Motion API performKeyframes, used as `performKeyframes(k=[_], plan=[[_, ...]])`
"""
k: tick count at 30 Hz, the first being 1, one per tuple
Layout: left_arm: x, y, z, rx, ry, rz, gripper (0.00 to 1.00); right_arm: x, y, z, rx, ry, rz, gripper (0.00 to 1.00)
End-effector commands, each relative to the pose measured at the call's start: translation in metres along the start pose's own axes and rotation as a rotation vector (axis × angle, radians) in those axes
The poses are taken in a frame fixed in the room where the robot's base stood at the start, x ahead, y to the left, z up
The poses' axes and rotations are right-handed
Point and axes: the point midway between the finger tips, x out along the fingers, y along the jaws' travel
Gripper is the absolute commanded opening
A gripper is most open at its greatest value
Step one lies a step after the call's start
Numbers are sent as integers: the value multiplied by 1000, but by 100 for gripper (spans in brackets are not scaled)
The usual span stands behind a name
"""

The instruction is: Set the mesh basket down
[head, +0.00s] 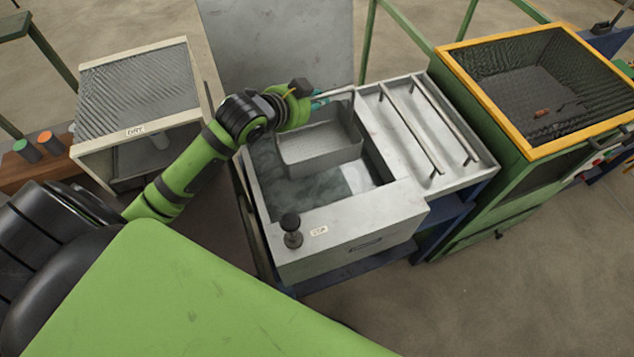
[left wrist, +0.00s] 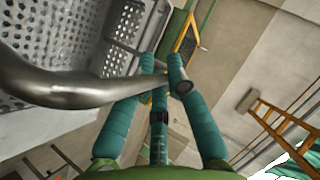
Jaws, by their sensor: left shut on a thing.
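The mesh basket (head: 318,160) is a grey perforated metal box, upright at the far part of the open tank (head: 345,222). Greenish liquid shows below and beside it; I cannot tell whether its bottom touches anything. My left gripper (head: 322,102) is at the basket's far side, its teal fingertips at the handle. In the left wrist view, the teal fingers (left wrist: 164,70) are shut on the bent metal handle (left wrist: 75,93), and the perforated basket wall (left wrist: 60,40) fills the upper left. My right gripper is in neither view.
Right of the tank is a metal drainboard (head: 405,120) with two rails, then a yellow-rimmed green bin (head: 485,95). A mesh-topped cabinet (head: 90,148) stands left. A black knob (head: 291,222) rises from the tank's front ledge. A tall metal panel (head: 280,45) stands behind.

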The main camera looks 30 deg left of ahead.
Motion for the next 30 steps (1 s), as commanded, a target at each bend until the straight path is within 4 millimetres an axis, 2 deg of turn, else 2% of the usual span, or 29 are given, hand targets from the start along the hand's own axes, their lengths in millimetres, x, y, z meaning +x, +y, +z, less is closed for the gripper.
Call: performKeyframes(k=[4,19,26,30], plan=[[7,9,8,0,2,-4,0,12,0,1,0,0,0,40],[55,74,58,-1,3,-5,0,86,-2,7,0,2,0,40],[65,88,70,-2,1,-3,0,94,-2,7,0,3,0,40],[77,106,83,-3,0,0,0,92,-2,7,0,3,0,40]])
